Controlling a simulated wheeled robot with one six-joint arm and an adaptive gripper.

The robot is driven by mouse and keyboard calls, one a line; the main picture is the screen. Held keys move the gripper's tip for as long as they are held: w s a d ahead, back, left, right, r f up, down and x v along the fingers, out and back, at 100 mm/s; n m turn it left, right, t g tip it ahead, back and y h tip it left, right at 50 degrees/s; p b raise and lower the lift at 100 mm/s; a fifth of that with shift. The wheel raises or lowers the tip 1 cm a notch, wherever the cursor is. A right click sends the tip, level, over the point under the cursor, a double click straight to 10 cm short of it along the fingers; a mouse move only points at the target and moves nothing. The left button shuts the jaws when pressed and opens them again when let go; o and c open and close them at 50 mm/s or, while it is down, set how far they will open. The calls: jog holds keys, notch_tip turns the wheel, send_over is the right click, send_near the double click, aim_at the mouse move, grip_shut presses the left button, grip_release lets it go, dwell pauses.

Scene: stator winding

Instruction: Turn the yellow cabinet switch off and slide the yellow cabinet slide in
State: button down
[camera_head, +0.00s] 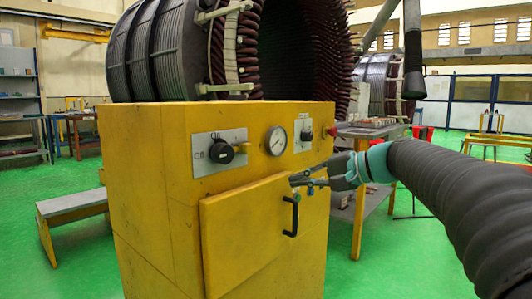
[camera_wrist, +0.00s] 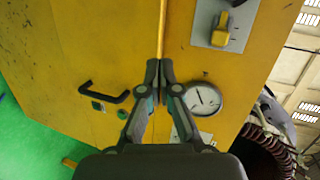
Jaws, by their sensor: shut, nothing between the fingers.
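The yellow cabinet (camera_head: 150,200) stands in front of me. Its switch (camera_head: 221,152), a black knob beside a yellow part, is on a grey plate at the upper left of the front. A yellow front panel (camera_head: 240,240), which looks like the slide, stands out from the cabinet's face and carries a black handle (camera_head: 291,214). My gripper (camera_head: 299,182) is shut and empty, in front of the cabinet just above the handle. In the wrist view the shut fingertips (camera_wrist: 160,66) lie between the handle (camera_wrist: 103,93) and the switch plate (camera_wrist: 207,22). I cannot tell whether they touch the cabinet.
A round gauge (camera_head: 276,140) and a red button (camera_head: 332,131) are on the cabinet's upper front. A large stator (camera_head: 160,50) rises behind it. A low bench (camera_head: 70,203) is at the left and a table (camera_head: 368,132) at the right. Green floor is open around them.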

aim_at(242, 149)
jog(key=w+d+r+y, duration=0.2)
jog(key=w+r+y, duration=0.1)
jog(key=w+r, duration=0.2)
jog(key=shift+w+d+r+t+y, duration=0.3)
jog(key=shift+w+r+t, duration=0.1)
jog(key=shift+w, duration=0.45)
jog(key=shift+a, duration=0.1)
jog(key=x, duration=1)
jog(key=s+a, duration=0.2)
jog(key=s, duration=0.1)
jog(key=shift+s+a, duration=0.15)
jog(key=shift+a, duration=0.05)
